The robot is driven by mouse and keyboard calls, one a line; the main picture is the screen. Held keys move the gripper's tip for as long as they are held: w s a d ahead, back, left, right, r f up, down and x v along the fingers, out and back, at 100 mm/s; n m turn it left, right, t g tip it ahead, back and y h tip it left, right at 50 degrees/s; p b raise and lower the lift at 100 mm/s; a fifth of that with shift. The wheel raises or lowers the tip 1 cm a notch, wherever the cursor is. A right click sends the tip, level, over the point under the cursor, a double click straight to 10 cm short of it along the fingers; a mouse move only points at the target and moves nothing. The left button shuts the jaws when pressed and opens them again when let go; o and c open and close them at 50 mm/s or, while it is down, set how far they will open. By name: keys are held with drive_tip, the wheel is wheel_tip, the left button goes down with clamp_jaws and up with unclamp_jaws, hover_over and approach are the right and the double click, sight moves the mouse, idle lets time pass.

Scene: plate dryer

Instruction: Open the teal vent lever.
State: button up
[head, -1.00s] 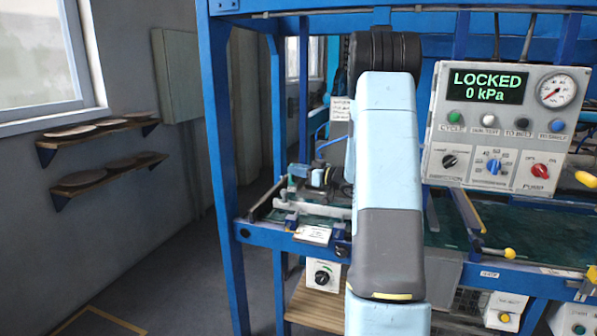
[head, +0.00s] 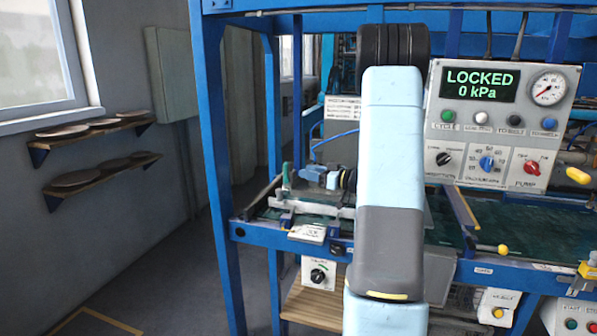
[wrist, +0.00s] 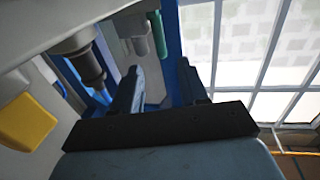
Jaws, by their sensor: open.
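A small upright teal handle (head: 287,176), which looks like the vent lever, stands at the left end of the bench in the head view, left of my arm. In the wrist view a teal rod (wrist: 158,35) shows just beyond my fingertips, near the top; it looks like the same lever. My gripper (wrist: 160,70) is open and empty. The rod lies ahead of the gap between the fingers, apparently apart from them.
A control panel (head: 500,125) reading LOCKED, 0 kPa hangs right of my arm. A blue frame post (head: 212,190) stands left of the bench. In the wrist view a dark cylinder (wrist: 88,65) and a yellow block (wrist: 27,120) sit close on the left.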

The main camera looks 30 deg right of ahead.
drive_tip(key=v, duration=0.7)
idle(0.4)
drive_tip(key=s+a+r+g, duration=0.2)
drive_tip(key=s+a+g, duration=0.2)
drive_tip(key=a, duration=0.4)
drive_tip(key=s+a+r+g, duration=0.2)
drive_tip(key=s+a+g, duration=0.15)
drive_tip(key=a, duration=0.45)
drive_tip(key=s+a+r+g, duration=0.2)
drive_tip(key=s+a+g, duration=0.15)
drive_tip(key=a, duration=0.45)
drive_tip(key=s+a+r+m+h, duration=0.1)
drive_tip(key=s+a+m+h, duration=0.1)
drive_tip(key=s+h, duration=0.3)
drive_tip(key=s+a+r+m+t+h, duration=0.1)
drive_tip(key=s+m+h, duration=0.3)
drive_tip(key=s, duration=0.9)
drive_tip(key=shift+s+a+r+m+h, duration=0.3)
drive_tip(key=shift+a+r+h, duration=0.2)
drive_tip(key=shift+r, duration=0.15)
drive_tip(key=shift+d, duration=0.15)
